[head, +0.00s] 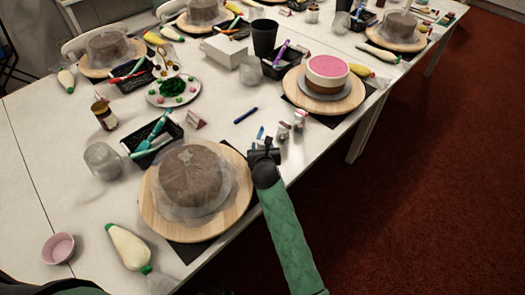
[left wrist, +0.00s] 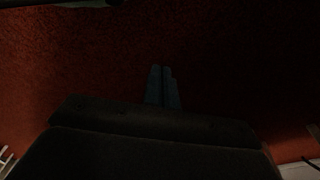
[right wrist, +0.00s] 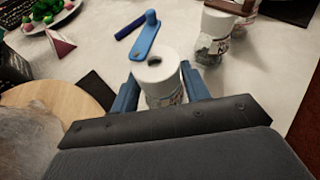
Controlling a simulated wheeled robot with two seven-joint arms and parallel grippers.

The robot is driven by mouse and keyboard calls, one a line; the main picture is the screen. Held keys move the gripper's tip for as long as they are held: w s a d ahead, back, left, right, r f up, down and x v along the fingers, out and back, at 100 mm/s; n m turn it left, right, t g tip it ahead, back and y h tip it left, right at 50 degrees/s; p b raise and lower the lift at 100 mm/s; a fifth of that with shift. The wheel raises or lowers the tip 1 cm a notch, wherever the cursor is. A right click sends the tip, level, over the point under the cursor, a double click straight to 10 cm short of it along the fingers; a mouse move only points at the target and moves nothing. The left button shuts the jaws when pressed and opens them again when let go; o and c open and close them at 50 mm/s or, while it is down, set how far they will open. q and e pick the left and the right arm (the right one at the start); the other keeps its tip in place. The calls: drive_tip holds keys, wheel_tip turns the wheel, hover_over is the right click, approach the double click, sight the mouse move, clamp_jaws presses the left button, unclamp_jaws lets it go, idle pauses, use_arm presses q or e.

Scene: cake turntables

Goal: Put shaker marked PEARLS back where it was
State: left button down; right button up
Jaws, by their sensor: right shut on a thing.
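My right gripper (head: 262,148) is low over the front table edge, just right of the near cake. In the right wrist view its blue fingers (right wrist: 162,92) are shut on a shaker (right wrist: 160,78) with a white lid that has a dark hole. Its label is mostly hidden, and I cannot read the word or tell whether its base touches the table. Another white-lidded shaker (right wrist: 214,36) stands beyond it; small shakers also show in the head view (head: 283,132). My left gripper (left wrist: 163,87) shows only in its wrist view, shut and empty above red carpet.
A brown cake (head: 190,178) under a clear cover sits on a wooden turntable (head: 150,205) left of my right gripper. A blue tool (right wrist: 146,38) lies just beyond the held shaker. A pink cake (head: 327,73) stands farther back.

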drive_tip(key=shift+f, duration=0.3)
use_arm(q)
drive_tip(key=shift+w+d+r, duration=0.1)
drive_tip(key=shift+d+r, duration=0.1)
drive_tip(key=shift+r, duration=0.6)
use_arm(e)
drive_tip(key=shift+f, duration=0.15)
drive_tip(key=o, duration=1.2)
drive_tip(key=shift+s+r+b, duration=0.25)
drive_tip(key=shift+s+b, duration=0.05)
drive_tip(key=shift+s, duration=0.15)
use_arm(q)
wheel_tip(320, 180, up, 9)
drive_tip(key=w+d+b, duration=0.1)
drive_tip(key=w+b, duration=0.1)
drive_tip(key=shift+d+r+b, duration=0.15)
drive_tip(key=shift+d+b, duration=0.15)
drive_tip(key=shift+d, duration=0.1)
use_arm(e)
drive_tip(key=v, duration=1.1)
drive_tip(key=shift+d+r, duration=0.1)
